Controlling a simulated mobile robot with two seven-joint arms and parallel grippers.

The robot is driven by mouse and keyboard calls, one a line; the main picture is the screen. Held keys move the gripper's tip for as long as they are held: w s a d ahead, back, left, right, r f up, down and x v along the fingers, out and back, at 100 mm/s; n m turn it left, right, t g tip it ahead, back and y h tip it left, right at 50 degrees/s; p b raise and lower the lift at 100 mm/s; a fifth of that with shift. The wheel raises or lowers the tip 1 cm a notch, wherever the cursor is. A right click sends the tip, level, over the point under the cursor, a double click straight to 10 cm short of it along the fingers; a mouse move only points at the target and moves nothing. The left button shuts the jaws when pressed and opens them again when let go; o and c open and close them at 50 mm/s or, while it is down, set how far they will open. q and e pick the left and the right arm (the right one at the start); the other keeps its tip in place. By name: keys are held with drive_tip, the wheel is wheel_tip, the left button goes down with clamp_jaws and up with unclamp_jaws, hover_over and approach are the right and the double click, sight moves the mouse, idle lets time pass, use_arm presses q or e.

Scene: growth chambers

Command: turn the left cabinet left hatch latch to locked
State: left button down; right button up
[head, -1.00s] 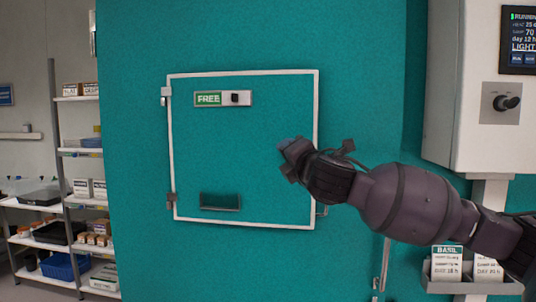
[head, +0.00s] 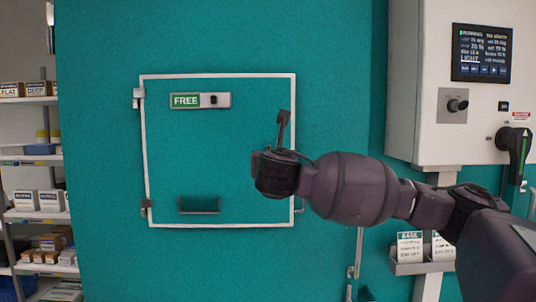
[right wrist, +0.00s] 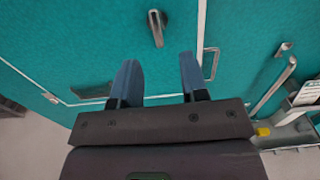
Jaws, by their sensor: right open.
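The hatch (head: 235,130) is a square teal door with a white frame, closed in the teal cabinet front. A grey latch lever (head: 284,122) stands near its right edge, its lower end close to my right gripper (head: 268,160). In the right wrist view the latch (right wrist: 157,28) shows a rounded top with a lever pointing down. The open, empty fingers of my right gripper (right wrist: 158,70) straddle its line, with the latch ahead of the fingertips and no contact visible. A plate on the hatch reads FREE (head: 186,100). My left gripper is out of view.
A white control box (head: 425,80) with a screen, knob and black handle is mounted at the right. Below it hangs a card holder (head: 425,265). Shelves (head: 35,215) with boxes stand at the left.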

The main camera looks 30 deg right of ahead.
drive_tip(key=x, duration=1)
drive_tip(key=shift+w+a, duration=0.15)
drive_tip(key=shift+w, duration=0.15)
clamp_jaws()
